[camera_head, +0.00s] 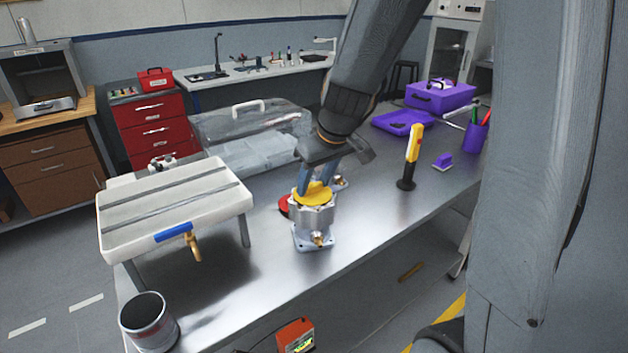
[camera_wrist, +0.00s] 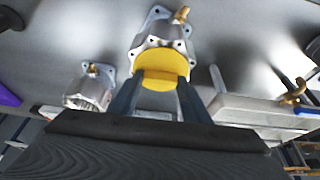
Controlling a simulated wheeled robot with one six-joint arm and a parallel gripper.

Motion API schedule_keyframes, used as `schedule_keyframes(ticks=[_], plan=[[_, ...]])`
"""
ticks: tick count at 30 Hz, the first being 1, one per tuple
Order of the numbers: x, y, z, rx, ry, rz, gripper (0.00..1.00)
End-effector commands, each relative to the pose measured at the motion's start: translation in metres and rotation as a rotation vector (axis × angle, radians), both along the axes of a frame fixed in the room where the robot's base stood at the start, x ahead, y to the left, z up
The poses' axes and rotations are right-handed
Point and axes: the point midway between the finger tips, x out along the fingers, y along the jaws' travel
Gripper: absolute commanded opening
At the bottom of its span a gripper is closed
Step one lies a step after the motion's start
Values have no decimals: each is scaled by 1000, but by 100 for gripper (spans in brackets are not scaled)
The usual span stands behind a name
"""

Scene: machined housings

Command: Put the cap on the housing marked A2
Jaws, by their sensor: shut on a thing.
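My gripper (camera_head: 316,185) is shut on a yellow cap (camera_head: 314,194), which also shows between the fingers in the wrist view (camera_wrist: 163,68). The cap is at the top of a silver housing (camera_head: 313,216) with a brass fitting and a square base; I cannot tell whether it is seated or just above. This housing shows beyond the cap in the wrist view (camera_wrist: 152,42). A second silver housing (camera_wrist: 88,92) stands apart, open at its end, mostly hidden behind my gripper in the head view. No A2 mark is readable.
A red round piece (camera_head: 284,205) lies behind the near housing. A white slotted stand (camera_head: 175,205) is at left, a grey can (camera_head: 148,318) at the front left. A yellow-black tool (camera_head: 412,150) stands upright at right, near a purple tray (camera_head: 403,122).

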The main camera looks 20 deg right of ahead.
Motion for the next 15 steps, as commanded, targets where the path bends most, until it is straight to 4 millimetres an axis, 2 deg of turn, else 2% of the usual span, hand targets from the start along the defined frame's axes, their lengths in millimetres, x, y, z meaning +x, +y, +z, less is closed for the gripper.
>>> schedule_keyframes(ticks=[10, 11, 14, 15], plan=[[0, 0, -2, 0, 0, 0, 22], [0, 0, -2, 0, 0, 0, 48], [0, 0, -2, 0, 0, 0, 65], [0, 0, -2, 0, 0, 0, 65]])
